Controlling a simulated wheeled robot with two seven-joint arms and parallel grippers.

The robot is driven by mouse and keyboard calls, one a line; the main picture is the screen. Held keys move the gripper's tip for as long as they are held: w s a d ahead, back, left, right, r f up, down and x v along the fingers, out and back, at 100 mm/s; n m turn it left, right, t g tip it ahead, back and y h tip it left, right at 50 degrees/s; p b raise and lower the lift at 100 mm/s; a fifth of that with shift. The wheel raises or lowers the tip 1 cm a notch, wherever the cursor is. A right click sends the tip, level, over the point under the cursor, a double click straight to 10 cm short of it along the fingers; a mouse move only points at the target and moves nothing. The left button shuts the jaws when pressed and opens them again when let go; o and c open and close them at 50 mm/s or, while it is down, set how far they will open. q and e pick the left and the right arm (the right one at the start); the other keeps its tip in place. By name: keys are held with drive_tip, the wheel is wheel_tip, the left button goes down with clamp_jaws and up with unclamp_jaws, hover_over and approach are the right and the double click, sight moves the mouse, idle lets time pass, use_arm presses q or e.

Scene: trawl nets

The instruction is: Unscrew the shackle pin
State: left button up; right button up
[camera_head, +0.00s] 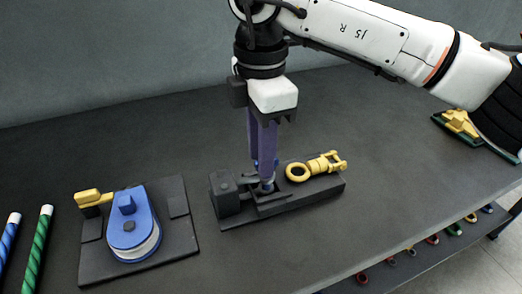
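My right gripper (265,172) points straight down with its purple fingers over the middle of a dark fixture (228,215). A small blue and silver piece, seemingly the shackle with its pin (268,186), shows at the fingertips and is mostly hidden by them. The two fingers overlap in this view, so I cannot tell whether they are closed on the pin. A yellow swivel with a ring (297,172) and a fork end lies on the right part of the same fixture. My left gripper is not in view.
A blue pulley block (133,222) with a yellow end sits on a dark plate at the left. Blue and green rods (38,248) lie at the far left. A yellow part (460,123) rests at the far right. Several coloured rings (432,239) line a lower ledge in front.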

drive_tip(key=shift+f, duration=0.2)
clamp_jaws()
